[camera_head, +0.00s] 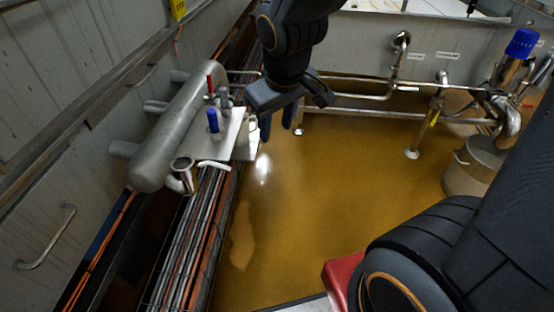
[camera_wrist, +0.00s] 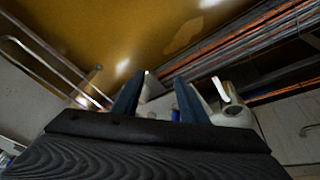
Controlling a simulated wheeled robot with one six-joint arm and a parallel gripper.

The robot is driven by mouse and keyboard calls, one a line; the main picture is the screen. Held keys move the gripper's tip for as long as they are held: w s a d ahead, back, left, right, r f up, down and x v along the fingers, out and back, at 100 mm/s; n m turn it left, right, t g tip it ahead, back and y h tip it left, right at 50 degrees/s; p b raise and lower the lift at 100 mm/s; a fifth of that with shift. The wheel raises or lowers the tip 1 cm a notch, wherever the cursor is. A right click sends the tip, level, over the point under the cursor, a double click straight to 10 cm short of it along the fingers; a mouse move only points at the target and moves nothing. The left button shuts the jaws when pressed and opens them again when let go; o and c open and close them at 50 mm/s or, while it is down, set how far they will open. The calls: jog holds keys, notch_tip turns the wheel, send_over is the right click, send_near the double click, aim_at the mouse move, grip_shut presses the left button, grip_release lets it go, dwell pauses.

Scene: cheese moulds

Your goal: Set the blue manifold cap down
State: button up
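A blue manifold cap (camera_head: 213,120) stands upright on the grey plate (camera_head: 226,138) beside the large steel cylinder at the left. My gripper (camera_head: 278,122) hangs to the right of this cap, past the plate's right edge, with its fingers pointing down and apart. In the wrist view, the two fingers of my gripper (camera_wrist: 157,98) are spread with nothing visibly held between them. A small bit of blue (camera_wrist: 175,116) shows low beside the right finger, mostly hidden by the gripper body.
A red-handled part (camera_head: 210,84) and a grey one stand behind the blue cap. A white lever (camera_head: 214,165) lies at the plate's front. Another blue piece (camera_head: 522,42) tops a pipe at right.

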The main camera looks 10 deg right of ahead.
jog(key=s+a+r+g, duration=0.2)
jog(key=s, duration=0.5)
jog(key=s+a+r+m+g, duration=0.1)
jog(key=s+g, duration=0.1)
jog(key=s, duration=0.5)
jog(key=shift+s+a+r+y, duration=0.3)
jog(key=shift+s+a+r, duration=0.05)
jog(key=shift+r, duration=0.05)
jog(key=d+r+m+p, duration=0.3)
jog(key=d+r+p, duration=0.7)
jog(key=p, duration=1)
jog(key=shift+r+m, duration=0.3)
jog(key=shift+r, duration=0.6)
